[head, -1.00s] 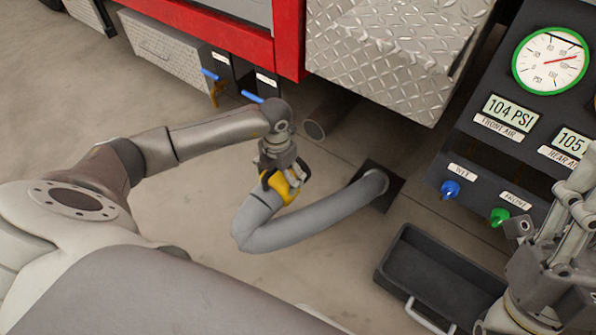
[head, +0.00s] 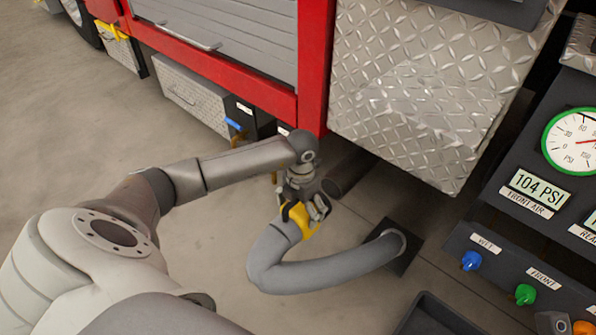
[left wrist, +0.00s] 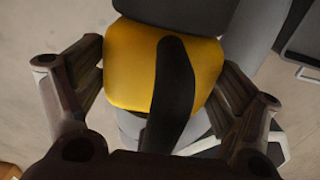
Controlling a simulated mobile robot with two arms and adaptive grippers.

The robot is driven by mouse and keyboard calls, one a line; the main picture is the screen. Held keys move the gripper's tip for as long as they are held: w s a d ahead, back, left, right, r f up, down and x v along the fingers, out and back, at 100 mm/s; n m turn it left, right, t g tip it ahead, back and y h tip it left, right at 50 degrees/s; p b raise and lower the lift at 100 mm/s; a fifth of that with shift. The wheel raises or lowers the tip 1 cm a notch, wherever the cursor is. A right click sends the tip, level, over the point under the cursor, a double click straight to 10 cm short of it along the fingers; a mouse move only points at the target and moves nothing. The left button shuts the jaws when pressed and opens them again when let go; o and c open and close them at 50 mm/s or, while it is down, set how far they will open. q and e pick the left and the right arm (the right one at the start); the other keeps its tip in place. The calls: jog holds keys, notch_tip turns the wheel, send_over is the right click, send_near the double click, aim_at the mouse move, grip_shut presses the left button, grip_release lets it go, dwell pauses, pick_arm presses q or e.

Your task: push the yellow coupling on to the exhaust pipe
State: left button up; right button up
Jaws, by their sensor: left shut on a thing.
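The yellow coupling (head: 304,231) is on the end of a grey hose (head: 325,277). My left gripper (head: 305,207) is shut on it from above. In the left wrist view the yellow coupling (left wrist: 130,68) lies between both fingers, with a black handle (left wrist: 173,85) across it and a dark grey part beyond it. The exhaust pipe (head: 347,173) comes from under the truck, its round end just above and right of the coupling. The two look apart in the head view, but the gripper hides part of the gap.
The hose runs to a dark floor plate (head: 402,262). The truck's diamond-plate box (head: 420,100) and red frame (head: 316,65) overhang the pipe. A panel with knobs and gauges (head: 540,200) stands right. A dark tray (head: 430,315) is at the bottom.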

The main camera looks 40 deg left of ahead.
pick_arm(q)
jog(key=shift+w+b, duration=0.3)
jog(key=shift+w, duration=0.2)
jog(key=shift+w+d+b, duration=0.15)
jog(key=shift+w+b, duration=0.9)
jog(key=shift+w, duration=0.5)
jog(key=shift+w+r, duration=0.1)
jog(key=shift+w, duration=0.15)
jog(key=shift+w, duration=0.35)
jog(key=shift+d+r, duration=0.1)
jog(key=shift+p, duration=0.3)
jog(key=shift+w, duration=0.4)
dwell(0.6)
